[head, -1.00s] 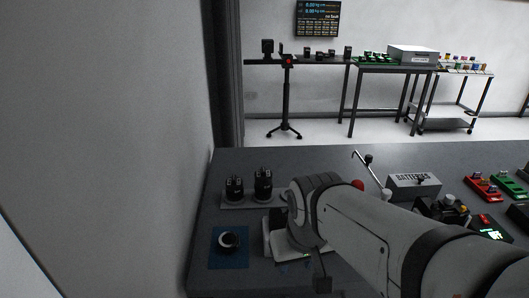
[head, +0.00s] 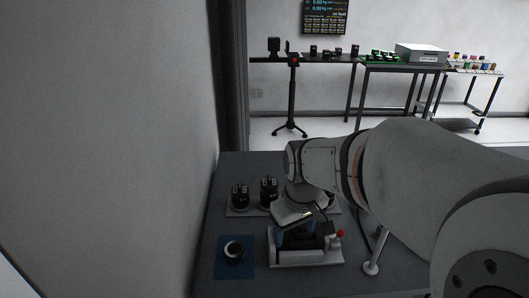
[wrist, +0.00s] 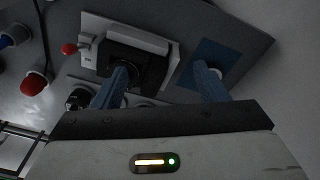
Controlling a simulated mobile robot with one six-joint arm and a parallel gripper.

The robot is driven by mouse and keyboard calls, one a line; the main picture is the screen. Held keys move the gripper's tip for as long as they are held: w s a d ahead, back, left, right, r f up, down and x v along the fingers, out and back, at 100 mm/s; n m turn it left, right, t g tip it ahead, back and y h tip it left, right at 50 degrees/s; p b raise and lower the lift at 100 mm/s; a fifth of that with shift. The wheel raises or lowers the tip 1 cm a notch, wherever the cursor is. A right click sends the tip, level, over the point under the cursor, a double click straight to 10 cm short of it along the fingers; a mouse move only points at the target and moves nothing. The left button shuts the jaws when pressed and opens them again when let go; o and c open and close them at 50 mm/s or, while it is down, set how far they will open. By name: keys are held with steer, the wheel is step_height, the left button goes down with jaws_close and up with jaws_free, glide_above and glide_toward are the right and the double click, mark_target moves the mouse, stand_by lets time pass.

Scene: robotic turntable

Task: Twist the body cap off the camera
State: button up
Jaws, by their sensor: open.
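The black camera (head: 318,243) sits in a white fixture (head: 305,261) at the front of the bench. In the wrist view the camera (wrist: 150,70) shows as a dark square body in the fixture (wrist: 112,27). My gripper (head: 295,232) is above the fixture, pointing down, with its blue fingers apart. In the wrist view the gripper (wrist: 163,84) is open and empty. Its left finger overlaps the camera; its right finger overlaps the blue mat. Contact cannot be told.
A blue mat (head: 232,268) left of the fixture holds a round black-and-white piece (head: 234,250). Black pronged units (head: 240,195) stand on a tray behind. A red knob (head: 341,233) is at the fixture's right, near a pale post (head: 376,252). The wall closes off the left.

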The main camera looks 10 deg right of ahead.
mark_target(304, 227)
steer(key=w+d+n+p, duration=0.1)
steer(key=w+d, duration=0.1)
steer(key=w, duration=0.1)
steer(key=w+d+n+g+p, duration=0.1)
steer(key=w+d+p, duration=0.1)
steer(key=w, duration=0.1)
steer(key=w+d+f+n+p, duration=0.1)
steer(key=w+d, duration=0.1)
steer(key=w, duration=0.1)
steer(key=shift+w+d+n+g, duration=0.15)
steer(key=shift+n+g, duration=0.15)
steer(key=shift+n, duration=0.1)
steer(key=shift+w+d+f+p, duration=0.1)
steer(key=shift+f+p, duration=0.2)
steer(key=shift+f, duration=0.2)
steer(key=shift+f+p, duration=0.35)
steer(key=shift+f, duration=3.15)
steer(key=shift+c, duration=0.6)
steer(key=c, duration=0.6)
steer(key=shift+n+b, duration=0.3)
steer(key=shift+n, duration=1.4)
steer(key=shift+c, duration=0.3)
steer(key=shift+n, duration=1.6)
